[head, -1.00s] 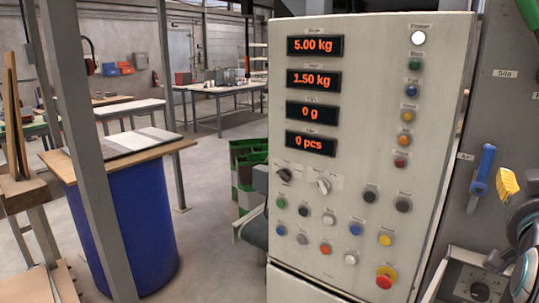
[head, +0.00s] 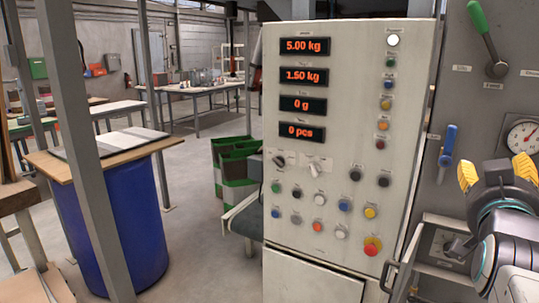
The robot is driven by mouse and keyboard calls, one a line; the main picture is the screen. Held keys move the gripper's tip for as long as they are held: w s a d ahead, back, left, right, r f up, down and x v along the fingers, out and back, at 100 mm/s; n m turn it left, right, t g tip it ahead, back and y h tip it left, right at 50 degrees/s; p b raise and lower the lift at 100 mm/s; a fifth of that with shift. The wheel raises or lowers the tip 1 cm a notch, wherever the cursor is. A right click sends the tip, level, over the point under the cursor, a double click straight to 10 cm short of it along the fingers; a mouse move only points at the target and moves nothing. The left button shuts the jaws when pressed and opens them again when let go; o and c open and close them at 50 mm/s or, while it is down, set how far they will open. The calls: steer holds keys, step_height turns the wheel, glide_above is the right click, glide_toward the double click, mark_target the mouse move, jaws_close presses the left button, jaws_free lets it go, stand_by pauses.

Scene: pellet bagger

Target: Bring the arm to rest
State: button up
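My gripper (head: 497,173) shows at the right edge of the head view, with two yellow fingers held apart and nothing seen between them. It is in front of the grey machine panel, to the right of the white control cabinet (head: 345,230). My arm runs down from it out of the picture at the lower right. The cabinet's displays (head: 303,89) read 5.00 kg, 1.50 kg, 0 g and 0 pcs. The white lamp (head: 393,40) at its top right is bright.
A blue-handled lever (head: 447,146), a green-handled lever (head: 483,29) and a round gauge (head: 523,137) are on the grey panel close to my gripper. A blue drum (head: 113,225) with a board on top stands at left. Green crates (head: 237,165) stand behind the cabinet.

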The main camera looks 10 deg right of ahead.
steer(key=w+a+f+n+g+y+p, duration=0.25)
steer(key=a+f+n+y+p, duration=0.4)
steer(key=a+f, duration=0.75)
steer(key=s+a+f+n+g+y+p, duration=0.1)
steer(key=s+a+f+n+g+y, duration=0.3)
steer(key=s+a, duration=0.8)
step_height(320, 180, down, 4)
steer(key=g+y, duration=0.2)
steer(key=g, duration=0.1)
steer(key=shift+s+a+r+p, duration=0.15)
steer(key=shift+a+r+p, duration=0.05)
steer(key=shift+a+p, duration=0.2)
